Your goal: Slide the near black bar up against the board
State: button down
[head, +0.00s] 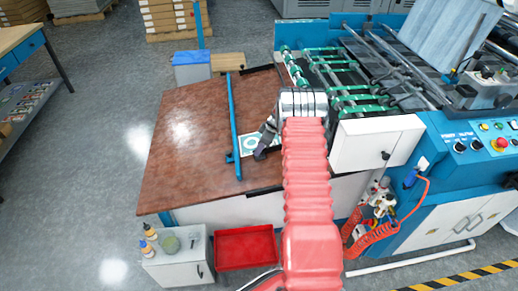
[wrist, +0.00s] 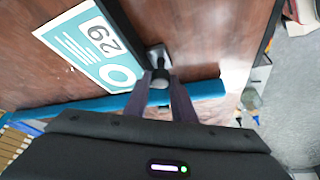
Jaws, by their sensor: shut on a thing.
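The printed white and teal board (head: 248,145) lies on the brown tabletop, partly behind my arm. In the wrist view the board (wrist: 90,45) is at the upper left. The near black bar (wrist: 122,22) runs along its right edge, with little or no gap; I cannot tell if they touch. My gripper (wrist: 160,88) is shut on the grey knob (wrist: 158,80) at the bar's end. In the head view my gripper (head: 264,148) is at the board's right side and hides most of the bar.
A blue rail (head: 235,125) crosses the table left of the board; in the wrist view it passes close by the fingers. Another black bar (head: 257,69) lies at the table's far end. A machine with green rollers (head: 350,98) stands right. The tabletop's left half is clear.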

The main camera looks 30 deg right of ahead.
jog(key=shift+d, duration=0.1)
jog(key=shift+w+d, duration=0.1)
jog(key=shift+w, duration=0.1)
jog(key=c, duration=1.5)
grip_release()
jog(key=shift+r, duration=0.15)
jog(key=v, duration=1.3)
jog(key=shift+r, duration=0.25)
jog(key=shift+m, duration=0.3)
